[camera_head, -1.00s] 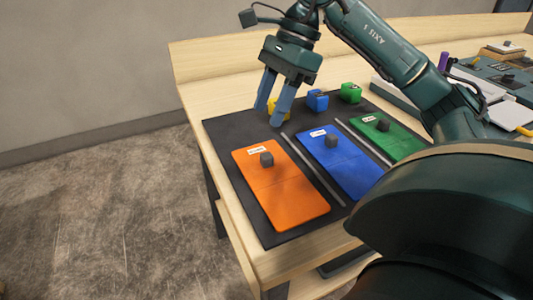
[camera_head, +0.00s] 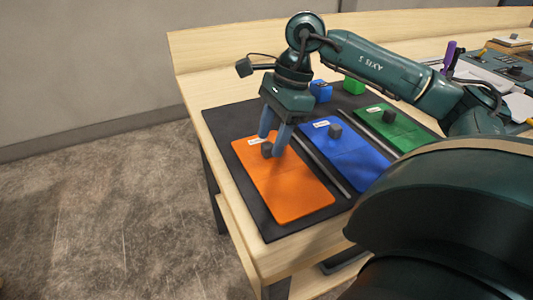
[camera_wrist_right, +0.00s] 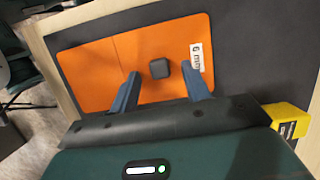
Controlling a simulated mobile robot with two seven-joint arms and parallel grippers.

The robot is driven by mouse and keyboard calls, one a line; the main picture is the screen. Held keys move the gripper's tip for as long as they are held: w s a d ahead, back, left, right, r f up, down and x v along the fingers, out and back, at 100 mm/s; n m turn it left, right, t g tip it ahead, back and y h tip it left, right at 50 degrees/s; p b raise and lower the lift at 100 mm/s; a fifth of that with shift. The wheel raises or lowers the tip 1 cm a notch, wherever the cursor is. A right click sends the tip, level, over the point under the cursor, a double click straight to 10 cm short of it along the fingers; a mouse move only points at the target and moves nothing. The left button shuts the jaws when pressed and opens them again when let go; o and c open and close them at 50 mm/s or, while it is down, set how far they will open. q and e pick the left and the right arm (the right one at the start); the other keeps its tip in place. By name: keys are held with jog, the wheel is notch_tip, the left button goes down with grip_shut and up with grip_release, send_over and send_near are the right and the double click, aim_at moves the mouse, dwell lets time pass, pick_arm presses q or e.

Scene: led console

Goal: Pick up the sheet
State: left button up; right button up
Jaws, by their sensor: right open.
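The orange sheet (camera_head: 290,192) lies flat on the black mat, nearest the left edge of the table, with a small dark knob (camera_head: 267,149) and a white label (camera_head: 256,140) near its far end. My right gripper (camera_head: 270,146) is open and above the knob, its two blue fingers on either side of it. In the right wrist view the knob (camera_wrist_right: 160,68) shows between the spread fingers, and the label reads "6 mm". A blue sheet (camera_head: 350,160) and a green sheet (camera_head: 392,128), each with a dark knob, lie to the right. My left gripper is not in view.
The black mat (camera_head: 222,126) lies on a wooden table. Blue (camera_head: 320,91) and green (camera_head: 353,85) blocks stand behind the sheets; a yellow block (camera_wrist_right: 288,119) shows in the wrist view. Grey strips (camera_head: 322,166) separate the sheets. Tools and boxes fill the table's right side.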

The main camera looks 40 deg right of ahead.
jog(key=shift+x, duration=0.9)
grip_shut()
